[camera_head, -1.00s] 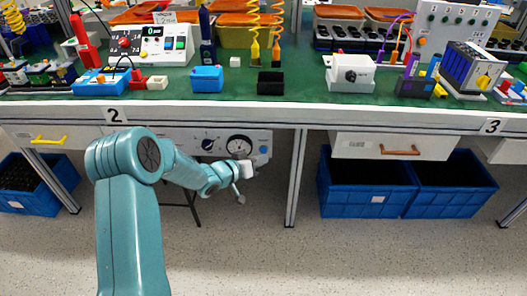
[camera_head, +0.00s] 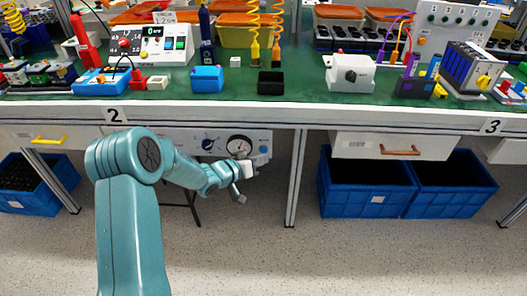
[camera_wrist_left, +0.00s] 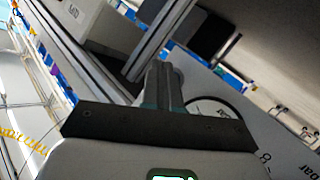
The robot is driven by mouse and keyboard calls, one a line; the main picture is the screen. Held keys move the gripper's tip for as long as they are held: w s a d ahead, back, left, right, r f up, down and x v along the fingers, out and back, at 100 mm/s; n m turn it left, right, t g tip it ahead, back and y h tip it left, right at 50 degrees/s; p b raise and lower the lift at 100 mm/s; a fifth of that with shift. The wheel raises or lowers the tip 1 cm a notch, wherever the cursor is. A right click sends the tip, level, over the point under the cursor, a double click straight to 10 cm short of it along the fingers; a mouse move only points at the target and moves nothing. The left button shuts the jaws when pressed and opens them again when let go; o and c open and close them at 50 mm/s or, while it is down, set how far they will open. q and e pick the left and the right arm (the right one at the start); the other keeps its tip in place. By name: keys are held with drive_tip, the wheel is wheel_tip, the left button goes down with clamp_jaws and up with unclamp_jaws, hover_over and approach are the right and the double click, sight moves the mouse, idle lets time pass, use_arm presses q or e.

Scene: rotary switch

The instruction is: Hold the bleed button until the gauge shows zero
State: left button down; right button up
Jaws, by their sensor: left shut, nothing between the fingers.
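The gauge (camera_head: 239,146) is a round white dial on the pale panel under the bench. Its reading is too small to make out. A small blue button (camera_head: 263,149) sits at the panel's right end, beside the gauge; I take it as the bleed button. In the left wrist view the shut fingers (camera_wrist_left: 163,85) point at a pale surface with a dark curved rim and printed marks. The button is not distinguishable there. My right gripper is out of view.
A dark knob (camera_head: 207,144) is left of the gauge. A bench leg (camera_head: 296,175) stands right of the panel. Blue crates (camera_head: 368,198) and a drawer (camera_head: 395,145) are further right. The green benchtop (camera_head: 300,98) above holds many devices. The floor in front is clear.

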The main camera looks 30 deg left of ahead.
use_arm(q)
drive_tip(key=shift+w, duration=0.1)
drive_tip(key=shift+w+a, duration=0.2)
drive_tip(key=shift+w, duration=0.05)
drive_tip(key=shift+w+a+p, duration=0.2)
drive_tip(key=shift+w+p, duration=0.1)
drive_tip(key=shift+w, duration=0.1)
idle(0.6)
drive_tip(key=shift+s, duration=0.15)
idle(2.4)
drive_tip(key=shift+s+d, duration=0.4)
drive_tip(key=shift+s, duration=0.2)
drive_tip(key=s+d, duration=0.1)
drive_tip(key=s+b, duration=0.1)
drive_tip(key=s, duration=0.1)
drive_tip(key=s+d, duration=0.1)
drive_tip(key=shift+s+d, duration=0.15)
drive_tip(key=shift+d, duration=0.2)
